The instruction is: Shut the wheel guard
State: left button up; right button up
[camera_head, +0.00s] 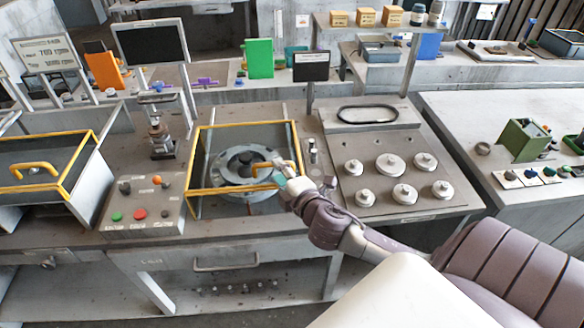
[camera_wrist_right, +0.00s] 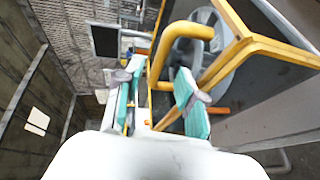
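The wheel guard (camera_head: 241,125) is a yellow-edged frame around a grey round wheel (camera_head: 221,172) in the middle of the bench. I cannot tell how far it stands open. My right gripper (camera_head: 272,172) is at the guard's front right part, over the wheel's edge. In the right wrist view, the teal fingers of the gripper (camera_wrist_right: 160,92) are spread apart. A curved yellow handle (camera_wrist_right: 182,33) lies just beyond and partly between them; contact cannot be told. The wheel (camera_wrist_right: 215,50) shows behind the handle. My left gripper is out of view.
Another yellow-edged box (camera_head: 62,160) with a handle stands at left. A button panel (camera_head: 143,222) is left of the guard. A plate with several round knobs (camera_head: 391,164) is at right. A clamp-like post (camera_head: 159,137) stands behind left, and a small dark screen (camera_head: 311,67) behind right.

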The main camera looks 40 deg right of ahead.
jog(key=v, duration=0.8)
